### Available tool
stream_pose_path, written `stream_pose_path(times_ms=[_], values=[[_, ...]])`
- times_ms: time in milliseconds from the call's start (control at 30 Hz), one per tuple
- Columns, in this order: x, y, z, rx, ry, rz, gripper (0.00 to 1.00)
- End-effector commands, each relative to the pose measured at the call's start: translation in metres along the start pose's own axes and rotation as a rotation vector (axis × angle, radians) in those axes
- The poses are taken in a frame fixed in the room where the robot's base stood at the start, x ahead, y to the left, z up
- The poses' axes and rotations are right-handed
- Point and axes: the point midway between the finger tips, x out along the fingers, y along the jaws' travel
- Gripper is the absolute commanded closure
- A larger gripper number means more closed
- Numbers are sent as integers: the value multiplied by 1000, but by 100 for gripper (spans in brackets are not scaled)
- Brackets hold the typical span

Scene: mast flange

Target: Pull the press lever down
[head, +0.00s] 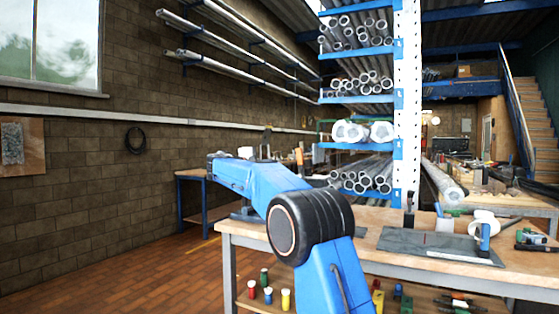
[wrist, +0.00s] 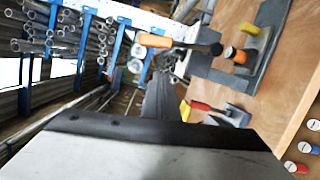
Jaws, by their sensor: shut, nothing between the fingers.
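In the wrist view, a bar with an orange grip (wrist: 155,40) at one end and a black knob at the other lies across the upper middle. It looks like the press lever, but I cannot be sure. My gripper (wrist: 160,80) shows as a narrow dark shape below the bar, shut and empty. It overlaps the bar's line of sight; I cannot tell whether they touch. In the head view my blue arm reaches over the bench's left end, and the fingertips cannot be made out. The press body is not clear there.
The wooden bench (head: 390,240) carries a dark mat (head: 435,245) and loose tools. A pipe rack (head: 398,100) stands behind it. In the wrist view, an orange and yellow piece (wrist: 238,55) stands on a grey plate, with a red-handled tool (wrist: 203,106) nearby.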

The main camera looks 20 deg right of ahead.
Motion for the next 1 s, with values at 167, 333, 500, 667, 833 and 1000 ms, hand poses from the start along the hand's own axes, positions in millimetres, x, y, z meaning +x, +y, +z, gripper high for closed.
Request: stream_pose_path(times_ms=[167,333,500,667,833,1000], values=[[3,8,-15,-14,-15,46,100],[14,9,-16,-15,-17,51,100],[39,10,-15,-15,-18,49,100],[66,11,-15,-14,-18,48,100],[88,12,-14,-14,-17,48,100],[105,14,-12,-14,-16,50,100]])
